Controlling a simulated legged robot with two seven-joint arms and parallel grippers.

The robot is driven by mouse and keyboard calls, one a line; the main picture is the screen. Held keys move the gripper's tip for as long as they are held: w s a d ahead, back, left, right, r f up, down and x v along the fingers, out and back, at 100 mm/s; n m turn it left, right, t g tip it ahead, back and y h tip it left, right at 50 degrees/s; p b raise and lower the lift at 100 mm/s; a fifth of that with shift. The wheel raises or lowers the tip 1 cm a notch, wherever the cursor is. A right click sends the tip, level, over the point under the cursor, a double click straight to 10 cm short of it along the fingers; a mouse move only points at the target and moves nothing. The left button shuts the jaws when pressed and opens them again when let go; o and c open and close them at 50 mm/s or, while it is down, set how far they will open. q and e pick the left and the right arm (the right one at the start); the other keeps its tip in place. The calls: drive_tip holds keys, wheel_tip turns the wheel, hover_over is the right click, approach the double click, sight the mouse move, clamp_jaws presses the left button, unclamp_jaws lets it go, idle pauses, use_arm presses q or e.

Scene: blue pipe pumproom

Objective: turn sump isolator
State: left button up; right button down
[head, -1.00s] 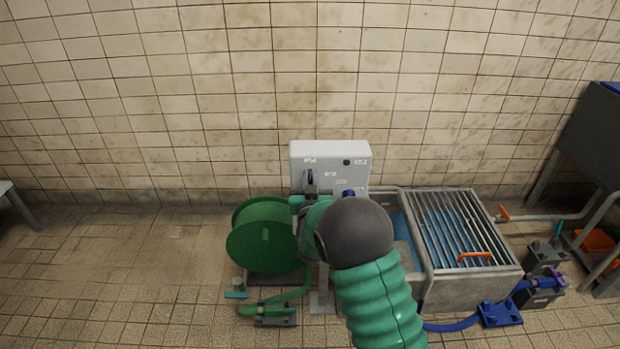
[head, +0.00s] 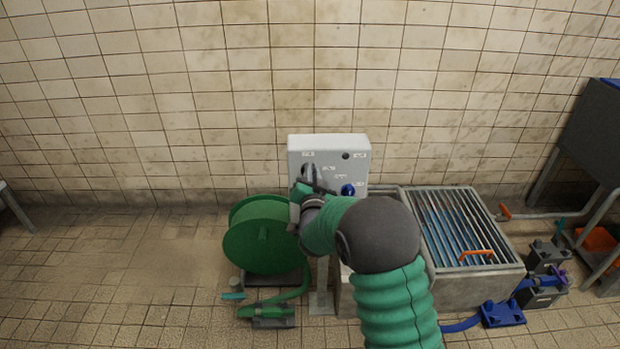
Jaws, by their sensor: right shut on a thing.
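The sump isolator is a dark rotary handle (head: 308,171) on the left part of the light grey control box (head: 328,146). The box stands in front of the tiled wall in the middle of the head view. My right gripper (head: 307,188) is at the handle, shut on it, with my green and dark arm reaching up from the lower right. The fingertips are small and partly hidden by the wrist. A blue knob (head: 348,190) sits on the box to the right of my gripper. My left gripper is not in view.
A green hose reel (head: 262,236) stands close at the left of the box. A sump with a metal grate (head: 462,226) and an orange handle (head: 476,254) is at the right. Blue pipe fittings (head: 502,314) lie on the floor. The left floor is clear.

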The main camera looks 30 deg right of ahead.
drive_tip(key=shift+s+d+f+m+b, duration=0.2)
drive_tip(key=shift+f+m+b, duration=0.25)
drive_tip(key=shift+m+b, duration=1.5)
drive_tip(key=shift+s+d+f+m+b, duration=0.15)
drive_tip(key=shift+f+m+b, duration=0.35)
drive_tip(key=shift+m+b, duration=1.5)
drive_tip(key=shift+s+d+f+m+b, duration=0.1)
drive_tip(key=shift+d+f+m+b, duration=0.25)
drive_tip(key=shift+m+b, duration=1.6)
drive_tip(key=shift+a+f+m+p, duration=0.1)
drive_tip(key=shift+m+p, duration=0.3)
drive_tip(key=c, duration=1.5)
unclamp_jaws()
drive_tip(key=shift+r, duration=0.25)
